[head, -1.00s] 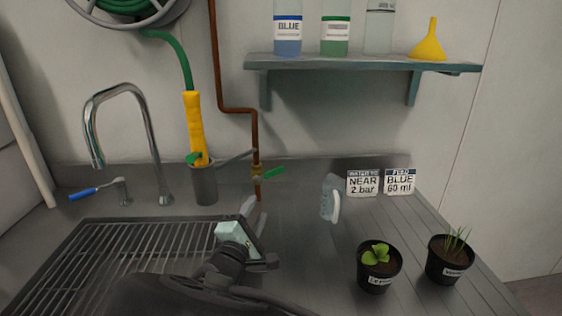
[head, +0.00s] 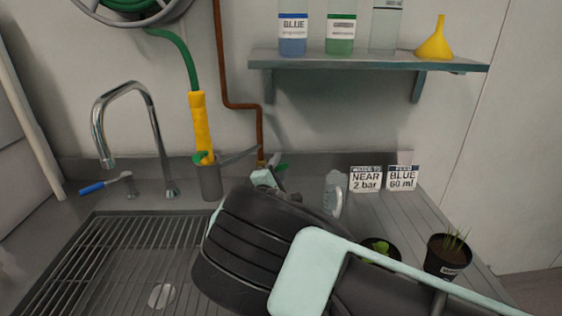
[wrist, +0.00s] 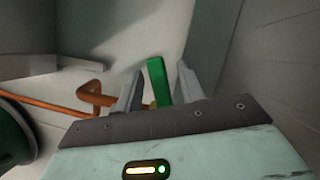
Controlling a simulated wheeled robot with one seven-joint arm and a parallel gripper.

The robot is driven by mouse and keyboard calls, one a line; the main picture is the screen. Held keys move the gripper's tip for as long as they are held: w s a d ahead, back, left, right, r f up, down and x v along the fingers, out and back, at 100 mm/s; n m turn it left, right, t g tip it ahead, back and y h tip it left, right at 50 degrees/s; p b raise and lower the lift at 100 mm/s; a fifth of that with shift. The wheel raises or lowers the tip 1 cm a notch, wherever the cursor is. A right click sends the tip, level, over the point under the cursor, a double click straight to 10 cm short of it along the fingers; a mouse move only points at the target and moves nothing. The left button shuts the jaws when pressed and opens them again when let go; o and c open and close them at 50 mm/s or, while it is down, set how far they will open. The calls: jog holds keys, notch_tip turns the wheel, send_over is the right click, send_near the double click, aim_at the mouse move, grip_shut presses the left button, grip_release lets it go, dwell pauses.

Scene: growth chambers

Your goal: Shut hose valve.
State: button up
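The valve's green handle (head: 281,167) shows in the head view at the foot of the copper pipe (head: 260,130), with most of the valve hidden behind my arm and gripper. In the wrist view the green handle (wrist: 157,82) stands upright between my two fingers, with orange-brown pipe (wrist: 90,95) to its left. My gripper (wrist: 159,88) is open, with a gap on both sides of the handle. I cannot tell how far the handle lies within the fingers' depth. The green hose (head: 180,55) runs down to a yellow-handled wand (head: 202,125) in a grey holder.
A chrome tap (head: 158,130) and a grated sink (head: 85,270) are on the left. A clear jug (head: 335,196), two cards and two potted plants (head: 448,257) stand to the right, one plant mostly hidden by my arm. A shelf (head: 370,62) with bottles hangs above.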

jog(key=shift+x, duration=0.9)
grip_shut()
jog(key=f+m+b, duration=0.1)
jog(key=f+m+g+b, duration=0.1)
jog(key=b, duration=0.1)
jog(key=shift+d+m, duration=0.2)
jog(key=shift+m, duration=0.1)
jog(key=m+b, duration=0.1)
jog(key=b, duration=0.1)
jog(key=shift+f+g+b, duration=0.3)
jog(key=shift+f, duration=0.05)
jog(key=shift+d+m+b, duration=0.1)
jog(key=shift+m+b, duration=0.3)
jog(key=shift+m, duration=0.2)
grip_release()
